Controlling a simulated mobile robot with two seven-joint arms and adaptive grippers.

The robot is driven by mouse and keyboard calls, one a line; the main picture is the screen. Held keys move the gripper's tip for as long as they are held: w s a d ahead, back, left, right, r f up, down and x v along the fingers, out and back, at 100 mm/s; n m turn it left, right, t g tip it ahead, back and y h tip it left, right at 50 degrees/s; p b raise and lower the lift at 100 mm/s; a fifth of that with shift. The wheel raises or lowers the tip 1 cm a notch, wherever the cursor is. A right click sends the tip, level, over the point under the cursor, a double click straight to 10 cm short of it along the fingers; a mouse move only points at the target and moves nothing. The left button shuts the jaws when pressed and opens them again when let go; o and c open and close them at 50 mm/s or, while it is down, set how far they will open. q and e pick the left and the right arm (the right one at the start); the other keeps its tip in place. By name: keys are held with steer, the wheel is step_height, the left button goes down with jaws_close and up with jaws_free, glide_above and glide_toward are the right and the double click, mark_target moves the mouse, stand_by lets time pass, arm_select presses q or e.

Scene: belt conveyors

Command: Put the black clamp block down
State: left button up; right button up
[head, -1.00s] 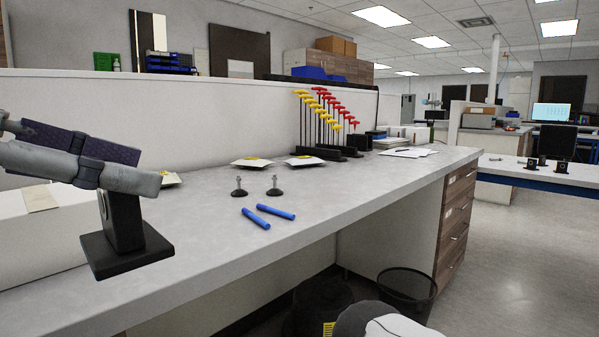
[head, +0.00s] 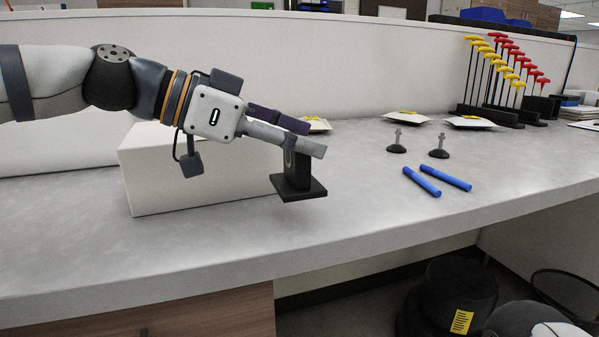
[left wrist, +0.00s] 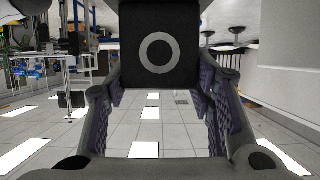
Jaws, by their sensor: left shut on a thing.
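My left gripper (head: 312,142) comes in from the left and is shut on the black clamp block (head: 298,182). The block is upright with its flat base plate down, over the grey countertop (head: 230,238). I cannot tell whether the base touches the surface. In the left wrist view the black clamp block (left wrist: 158,75) sits between the fingers and shows a grey ring; that view appears upside down. My right gripper is not in view.
A white box (head: 160,185) stands behind the gripper. To the right are two small black-footed posts (head: 438,150) and two blue cylinders (head: 422,182). Yellow and red T-handle tools (head: 500,70) stand at the back right. The counter's front left is clear.

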mark_target(285, 165)
arm_select(q)
steer(key=shift+w+f, duration=0.7)
steer(key=shift+f, duration=0.05)
steer(key=shift+w+f, duration=0.15)
steer(key=shift+f, duration=1.65)
steer(key=o, duration=1.3)
steer(key=shift+f, duration=0.1)
steer(key=shift+r, duration=0.25)
steer(key=v, duration=1.2)
